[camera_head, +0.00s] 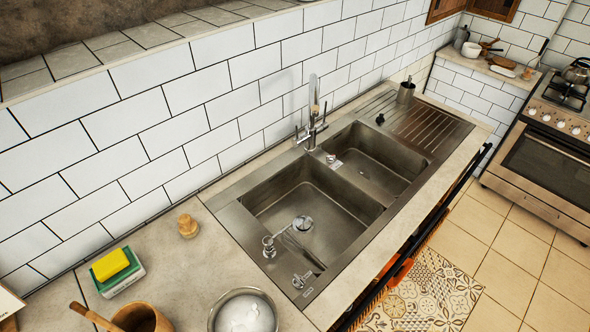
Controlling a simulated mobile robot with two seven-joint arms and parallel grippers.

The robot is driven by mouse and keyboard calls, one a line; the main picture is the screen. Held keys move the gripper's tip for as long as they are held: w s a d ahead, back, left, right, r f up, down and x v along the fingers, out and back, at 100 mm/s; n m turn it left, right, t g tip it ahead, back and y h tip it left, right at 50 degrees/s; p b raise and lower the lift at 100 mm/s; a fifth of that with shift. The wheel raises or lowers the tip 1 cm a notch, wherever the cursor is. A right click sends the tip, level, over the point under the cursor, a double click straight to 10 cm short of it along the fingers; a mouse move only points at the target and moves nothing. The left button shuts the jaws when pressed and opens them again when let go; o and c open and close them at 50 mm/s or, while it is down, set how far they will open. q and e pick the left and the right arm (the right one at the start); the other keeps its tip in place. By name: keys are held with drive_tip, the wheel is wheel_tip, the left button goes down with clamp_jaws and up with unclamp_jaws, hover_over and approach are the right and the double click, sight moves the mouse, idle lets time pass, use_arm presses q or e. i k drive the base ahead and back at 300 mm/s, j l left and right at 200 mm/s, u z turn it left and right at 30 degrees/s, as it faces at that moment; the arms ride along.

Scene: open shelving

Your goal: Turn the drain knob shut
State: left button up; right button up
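A steel double sink (229,219) is set in the counter. A small round metal knob-like fitting (298,281) sits on the near rim, beside a taller metal pump-like fitting (268,246). A small black knob-like piece (380,119) is on the rim by the farther basin (383,150). I cannot tell which of these is the drain knob, or its setting. Neither of my grippers is in view.
A tall faucet (312,115) stands behind the sink at the tiled wall. A metal bowl (243,312), wooden mortar (142,318), yellow sponge (110,264) and small wooden item (187,226) crowd the near counter. A stove (550,140) stands far right. Open tiled floor (515,240) lies in front.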

sight(299, 282)
drive_tip(key=l+u, duration=0.5)
drive_tip(key=l, duration=0.15)
drive_tip(key=l+u, duration=0.5)
drive_tip(key=l, duration=0.15)
drive_tip(key=j+z, duration=0.45)
drive_tip(key=j, duration=0.2)
drive_tip(key=i+j+u, duration=0.25)
drive_tip(key=l, duration=0.1)
